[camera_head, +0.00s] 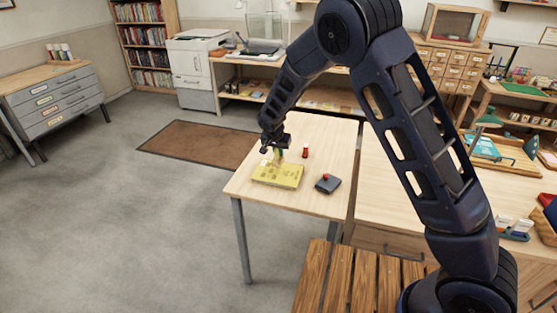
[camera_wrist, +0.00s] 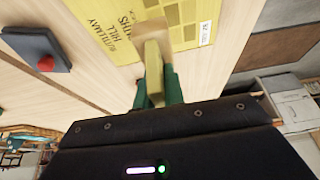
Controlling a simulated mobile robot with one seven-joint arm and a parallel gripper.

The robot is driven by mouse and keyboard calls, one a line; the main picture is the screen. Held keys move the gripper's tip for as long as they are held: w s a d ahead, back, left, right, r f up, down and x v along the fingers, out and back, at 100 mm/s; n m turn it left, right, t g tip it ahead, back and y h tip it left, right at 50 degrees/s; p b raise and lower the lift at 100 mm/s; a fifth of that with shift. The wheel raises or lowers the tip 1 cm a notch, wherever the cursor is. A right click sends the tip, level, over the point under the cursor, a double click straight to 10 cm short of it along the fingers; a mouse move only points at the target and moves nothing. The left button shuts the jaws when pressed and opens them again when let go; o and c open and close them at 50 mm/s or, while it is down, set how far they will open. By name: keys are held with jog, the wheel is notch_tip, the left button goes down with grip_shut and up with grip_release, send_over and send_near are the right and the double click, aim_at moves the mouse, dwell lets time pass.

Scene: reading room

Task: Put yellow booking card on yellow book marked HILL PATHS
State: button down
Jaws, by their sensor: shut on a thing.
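The yellow book (camera_head: 278,176) lies flat on the pale wooden table. In the wrist view the book (camera_wrist: 187,18) shows the words HILL PATHS and a grid of darker squares on its cover. My gripper (camera_head: 279,151) points down over the back part of the book. In the wrist view its green fingers (camera_wrist: 160,85) are shut on a thin yellow piece, which I take to be the yellow booking card (camera_wrist: 153,60). The card's far end overlaps the book's cover. I cannot tell whether it touches the cover.
A dark box with a red knob (camera_head: 327,184) lies right of the book; it also shows in the wrist view (camera_wrist: 38,48). A small red item (camera_head: 305,151) stands behind it. The table's (camera_head: 318,208) front part is clear. A wooden slatted bench (camera_head: 345,280) stands in front.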

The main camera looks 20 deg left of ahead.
aim_at(279, 159)
jog(key=shift+f, duration=2.05)
jog(key=c, duration=1.5)
grip_release()
jog(key=shift+f, duration=0.15)
jog(key=v, duration=1.2)
